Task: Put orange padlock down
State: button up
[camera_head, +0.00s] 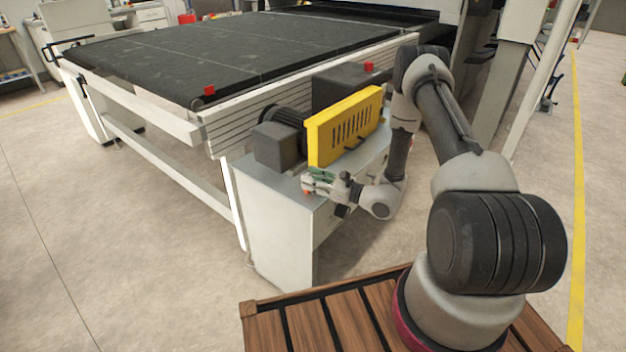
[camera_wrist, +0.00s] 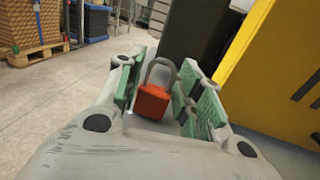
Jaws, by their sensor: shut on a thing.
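The orange padlock (camera_wrist: 152,102) with a grey shackle sits between the green finger pads of my gripper (camera_wrist: 160,97) in the wrist view. My gripper is shut on it. In the head view my gripper (camera_head: 316,182) is over the left end of the grey cabinet top, beside the yellow guard. Only a small bit of orange, the padlock (camera_head: 309,192), shows there. I cannot tell whether the padlock touches the cabinet top (camera_head: 290,189).
The yellow slotted guard (camera_head: 343,125) stands close behind and right of my gripper. A dark motor (camera_head: 280,143) is on the cabinet behind it. The long conveyor table (camera_head: 200,55) lies farther back. Open floor is to the left.

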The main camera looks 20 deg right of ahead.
jog(key=shift+f, duration=0.1)
jog(key=o, duration=1.1)
